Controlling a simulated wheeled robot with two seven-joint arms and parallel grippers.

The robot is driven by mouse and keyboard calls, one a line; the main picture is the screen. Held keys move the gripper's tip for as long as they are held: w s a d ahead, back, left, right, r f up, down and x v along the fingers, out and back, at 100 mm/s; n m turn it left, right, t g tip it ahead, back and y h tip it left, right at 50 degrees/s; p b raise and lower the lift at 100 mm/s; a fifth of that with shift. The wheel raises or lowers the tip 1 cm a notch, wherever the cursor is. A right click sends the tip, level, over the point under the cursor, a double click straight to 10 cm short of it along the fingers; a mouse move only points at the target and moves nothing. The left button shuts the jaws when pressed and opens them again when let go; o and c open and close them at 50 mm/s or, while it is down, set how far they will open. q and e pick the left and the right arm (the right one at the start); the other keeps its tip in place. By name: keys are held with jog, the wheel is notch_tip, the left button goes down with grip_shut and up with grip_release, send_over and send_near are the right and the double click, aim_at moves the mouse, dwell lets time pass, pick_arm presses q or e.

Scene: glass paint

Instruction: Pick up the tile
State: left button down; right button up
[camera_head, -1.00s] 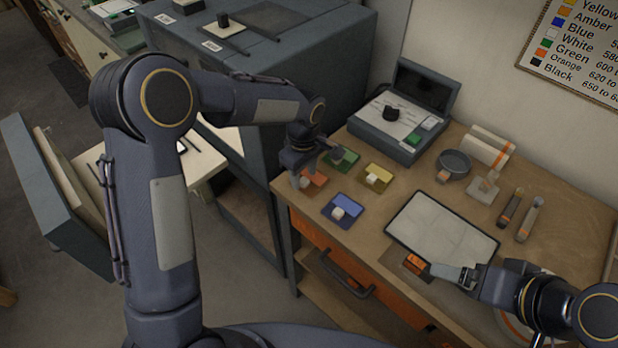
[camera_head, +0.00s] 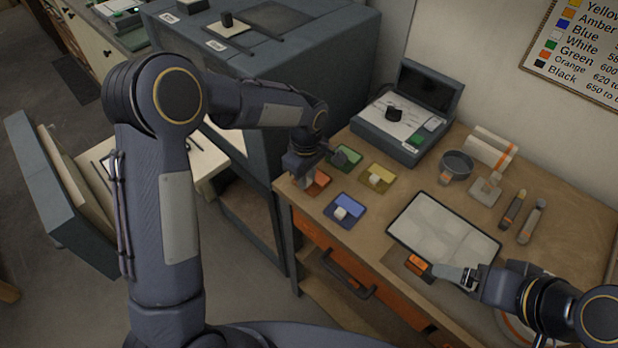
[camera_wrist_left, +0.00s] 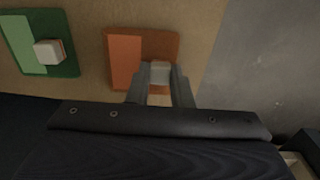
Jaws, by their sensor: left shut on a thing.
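An orange tile (camera_head: 317,183) lies at the left end of the wooden table, partly hidden by my left gripper (camera_head: 306,179). In the left wrist view the orange tile (camera_wrist_left: 140,50) lies flat, with a small white knob (camera_wrist_left: 160,72) near its edge. My left gripper's fingers (camera_wrist_left: 160,84) are shut on the knob, one on each side. A green tile (camera_head: 347,156), a yellow tile (camera_head: 377,177) and a blue tile (camera_head: 345,210) lie nearby, each with a pale knob. My right gripper (camera_head: 466,277) is near the table's front edge; its jaws are too small to judge.
A large white panel (camera_head: 443,236) lies mid-table, with a small orange object (camera_head: 418,265) before it. A grey device with a raised lid (camera_head: 402,118) stands at the back. A round dark dish (camera_head: 456,165) and tools lie right. A grey cabinet (camera_head: 300,75) borders the table's left.

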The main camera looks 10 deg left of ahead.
pick_arm(q)
jog(key=shift+r, duration=0.4)
notch_tip(320, 180, up, 2)
jog(key=shift+r, duration=0.2)
jog(key=s+r+b, duration=0.1)
jog(key=s+r, duration=1.1)
jog(key=s, duration=0.2)
jog(key=shift+a+r, duration=0.15)
jog(key=shift+r, duration=0.25)
